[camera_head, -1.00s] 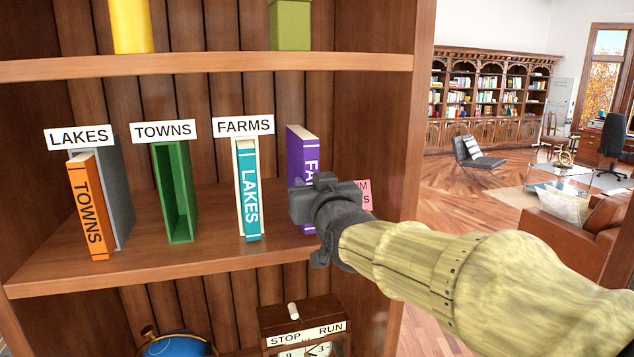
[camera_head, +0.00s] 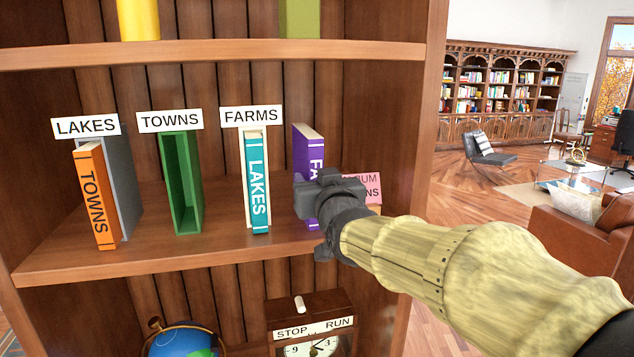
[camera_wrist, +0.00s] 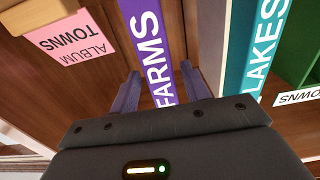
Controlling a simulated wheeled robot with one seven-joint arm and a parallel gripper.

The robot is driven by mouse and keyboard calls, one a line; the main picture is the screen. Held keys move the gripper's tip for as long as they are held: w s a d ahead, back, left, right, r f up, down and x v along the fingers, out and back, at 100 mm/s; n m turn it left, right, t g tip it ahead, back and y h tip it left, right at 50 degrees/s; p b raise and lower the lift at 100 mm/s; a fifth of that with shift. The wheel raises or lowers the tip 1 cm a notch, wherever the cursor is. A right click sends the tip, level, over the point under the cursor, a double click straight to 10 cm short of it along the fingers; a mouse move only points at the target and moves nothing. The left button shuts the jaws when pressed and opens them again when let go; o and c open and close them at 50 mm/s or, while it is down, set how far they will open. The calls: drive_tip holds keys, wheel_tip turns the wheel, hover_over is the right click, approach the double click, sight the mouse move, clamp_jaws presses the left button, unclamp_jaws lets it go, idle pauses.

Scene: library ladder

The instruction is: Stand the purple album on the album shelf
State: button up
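The purple album (camera_head: 304,147) stands upright on the middle shelf, right of the teal LAKES album (camera_head: 257,180). In the wrist view its spine (camera_wrist: 146,30) reads FARMS. My gripper (camera_wrist: 161,72) is open, with one finger on each side of the lower spine and gaps visible beside it. I cannot tell how far the fingers reach along the album. In the head view my gripper (camera_head: 318,195) covers the album's lower part and hides the fingertips. The album shelf (camera_head: 160,250) also holds the orange TOWNS album (camera_head: 96,195).
A green open-fronted holder (camera_head: 181,185) stands under the TOWNS label (camera_head: 170,119). The LAKES label (camera_head: 86,126) and FARMS label (camera_head: 251,115) mark other slots. A pink ALBUM TOWNS card (camera_wrist: 72,38) is beside the purple album. The shelf above and right side wall (camera_head: 405,150) bound the space.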

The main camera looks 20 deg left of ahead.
drive_tip(key=shift+o, duration=0.2)
drive_tip(key=shift+f, duration=0.2)
drive_tip(key=b+v, duration=0.2)
drive_tip(key=v, duration=1.3)
drive_tip(key=shift+r, duration=0.25)
drive_tip(key=shift+w+d, duration=0.1)
drive_tip(key=p+v, duration=0.2)
drive_tip(key=p, duration=0.4)
drive_tip(key=shift+s+d+f, duration=0.1)
drive_tip(key=shift+s+f, duration=0.05)
drive_tip(key=shift+s, duration=0.05)
